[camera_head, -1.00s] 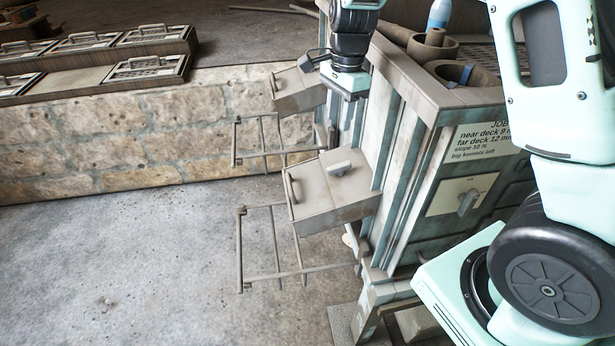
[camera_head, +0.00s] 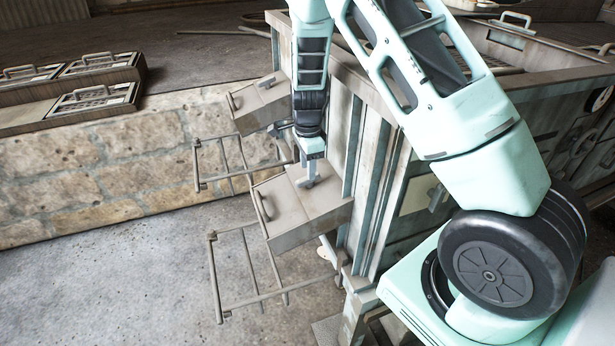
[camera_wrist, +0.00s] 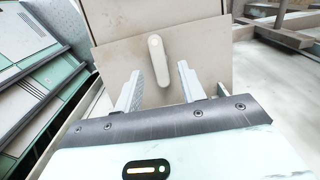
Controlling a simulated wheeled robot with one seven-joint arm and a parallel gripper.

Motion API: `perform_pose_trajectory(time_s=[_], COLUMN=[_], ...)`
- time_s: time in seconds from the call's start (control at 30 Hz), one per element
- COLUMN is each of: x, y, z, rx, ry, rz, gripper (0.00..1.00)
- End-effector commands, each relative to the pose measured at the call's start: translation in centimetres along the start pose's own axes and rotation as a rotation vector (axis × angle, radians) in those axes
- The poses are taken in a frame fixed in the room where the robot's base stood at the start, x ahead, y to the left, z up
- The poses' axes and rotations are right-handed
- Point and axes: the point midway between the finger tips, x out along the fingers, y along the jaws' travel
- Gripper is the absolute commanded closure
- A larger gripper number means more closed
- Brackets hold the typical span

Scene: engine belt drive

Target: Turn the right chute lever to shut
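The nearer chute (camera_head: 293,232) is a grey box with a looped front handle, sticking out of the machine's side. A small lever (camera_head: 306,184) on its top plate is partly covered by my gripper (camera_head: 311,166) in the head view. In the wrist view the lever (camera_wrist: 155,62) is a pale rounded bar running nearly up and down the picture. My gripper (camera_wrist: 160,76) is open, its two fingers apart on either side of the lever's lower end. I cannot tell whether they touch it.
Wire racks (camera_head: 248,270) stick out below the chutes. A stone wall (camera_head: 100,165) and low trays with handled lids (camera_head: 95,97) stand to the left. The concrete floor (camera_head: 110,290) in front is clear. My own arm covers much of the machine's right side.

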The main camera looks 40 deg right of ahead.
Motion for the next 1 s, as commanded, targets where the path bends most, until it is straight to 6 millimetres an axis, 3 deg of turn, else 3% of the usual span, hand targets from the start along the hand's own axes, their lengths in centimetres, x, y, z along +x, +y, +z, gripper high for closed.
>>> perform_pose_trajectory(time_s=[0.23, 0.63, 0.67, 0.8, 1.0], x=[3.4, 4.1, 4.1, 4.1, 4.1], y=[0.0, 0.0, 0.0, 0.0, 0.0], z=[0.0, 0.0, 0.0, 0.0, 0.0], rx=[-0.001, -0.001, -0.001, -0.001, -0.005], ry=[-0.001, 0.000, 0.000, 0.000, 0.000], rz=[0.001, 0.000, 0.000, 0.000, 0.001], gripper=[0.60, 0.60, 0.63, 1.00, 1.00])
